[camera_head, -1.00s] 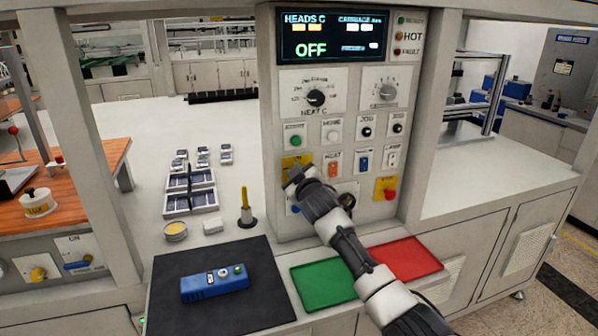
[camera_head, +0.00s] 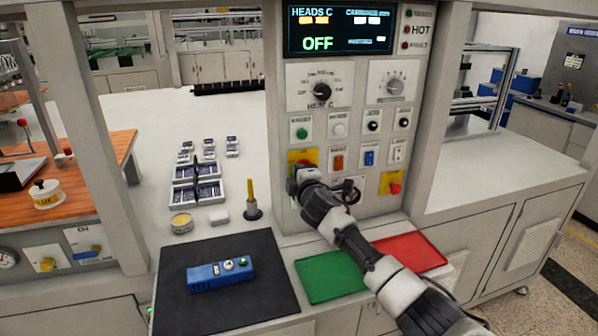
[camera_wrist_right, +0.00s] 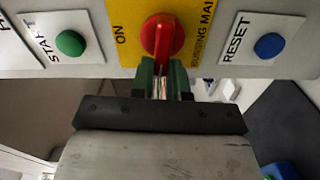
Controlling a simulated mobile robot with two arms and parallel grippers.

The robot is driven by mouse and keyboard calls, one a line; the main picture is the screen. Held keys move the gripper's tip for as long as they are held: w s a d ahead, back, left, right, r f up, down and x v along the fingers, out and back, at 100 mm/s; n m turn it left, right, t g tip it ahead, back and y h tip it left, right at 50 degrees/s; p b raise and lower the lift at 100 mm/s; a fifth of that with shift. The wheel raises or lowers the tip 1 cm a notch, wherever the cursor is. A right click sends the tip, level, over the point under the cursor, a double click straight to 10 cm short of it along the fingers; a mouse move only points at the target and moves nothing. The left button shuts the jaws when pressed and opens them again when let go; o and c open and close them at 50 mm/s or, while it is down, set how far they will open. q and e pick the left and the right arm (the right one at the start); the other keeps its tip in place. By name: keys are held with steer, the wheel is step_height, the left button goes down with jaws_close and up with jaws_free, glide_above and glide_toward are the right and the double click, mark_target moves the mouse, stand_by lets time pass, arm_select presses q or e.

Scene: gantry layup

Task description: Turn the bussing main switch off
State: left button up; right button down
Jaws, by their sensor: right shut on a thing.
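The bussing main switch is a red rotary knob (camera_wrist_right: 162,38) on a yellow plate (camera_wrist_right: 128,18). The plate carries "ON" and a partly cut-off "BUSSING MAI" label. In the right wrist view my right gripper (camera_wrist_right: 164,72) has its green fingers shut on the knob's near end. The knob's grip bar runs up and down in that view. My left gripper is in neither view.
In the wrist view a green START button (camera_wrist_right: 70,43) and a blue RESET button (camera_wrist_right: 269,46) flank the switch closely. The panel display (camera_head: 338,30) reads OFF. Below lie a green tray (camera_head: 330,276), a red tray (camera_head: 410,250) and a blue control box (camera_head: 220,274) on a black mat.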

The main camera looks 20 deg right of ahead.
steer(key=shift+f+n, duration=0.15)
steer(key=shift+n, duration=0.35)
steer(key=c, duration=1.1)
jaws_free()
steer(key=s+b, duration=0.1)
steer(key=s, duration=1)
steer(key=shift+d, duration=0.15)
